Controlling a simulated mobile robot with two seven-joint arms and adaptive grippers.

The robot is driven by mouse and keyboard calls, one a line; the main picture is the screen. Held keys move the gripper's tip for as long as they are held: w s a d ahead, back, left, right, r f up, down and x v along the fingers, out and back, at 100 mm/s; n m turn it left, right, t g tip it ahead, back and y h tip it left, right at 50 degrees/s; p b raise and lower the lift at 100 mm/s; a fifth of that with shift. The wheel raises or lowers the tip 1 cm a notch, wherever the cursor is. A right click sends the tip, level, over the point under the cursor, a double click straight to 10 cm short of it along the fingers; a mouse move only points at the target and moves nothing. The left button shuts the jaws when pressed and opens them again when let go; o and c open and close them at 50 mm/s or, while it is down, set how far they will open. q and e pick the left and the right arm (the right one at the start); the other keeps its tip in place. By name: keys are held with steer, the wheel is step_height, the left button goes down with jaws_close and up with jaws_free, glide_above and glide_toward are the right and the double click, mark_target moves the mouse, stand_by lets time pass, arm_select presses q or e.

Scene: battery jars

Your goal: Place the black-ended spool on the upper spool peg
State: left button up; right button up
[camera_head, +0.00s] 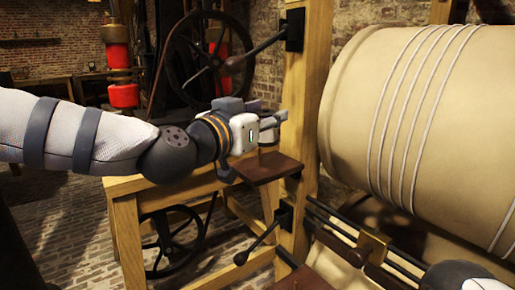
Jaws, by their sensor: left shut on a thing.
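My left gripper (268,120) reaches in from the left and is shut on the black-ended spool (268,138). The spool shows as a small pale cylinder with dark ends, partly hidden by the gripper. It is just above a small brown shelf (273,168); I cannot tell whether it touches it. The upper spool peg (262,48) is a dark rod slanting down and left from a black block on the wooden post, above the gripper. It looks bare. A lower peg (259,241) slants from the same post below the shelf.
A large cream drum (410,110) wound with cord fills the right side. The wooden post (305,120) stands between it and the gripper. A dark spoked wheel (202,60) and red cylinders (122,95) are behind. Metal rails (340,230) run at lower right.

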arm_select(q)
steer(key=shift+w+a+f, duration=0.3)
steer(key=shift+w+f, duration=0.35)
steer(key=shift+f, duration=0.2)
steer(key=f, duration=0.2)
steer(key=f+b, duration=0.1)
steer(key=f, duration=0.1)
steer(key=shift+w+a, duration=0.2)
steer(key=shift+w, duration=0.15)
steer(key=shift+r, duration=0.15)
arm_select(e)
steer(key=shift+s+f, duration=0.55)
steer(key=shift+f, duration=0.1)
arm_select(q)
steer(key=o, duration=1)
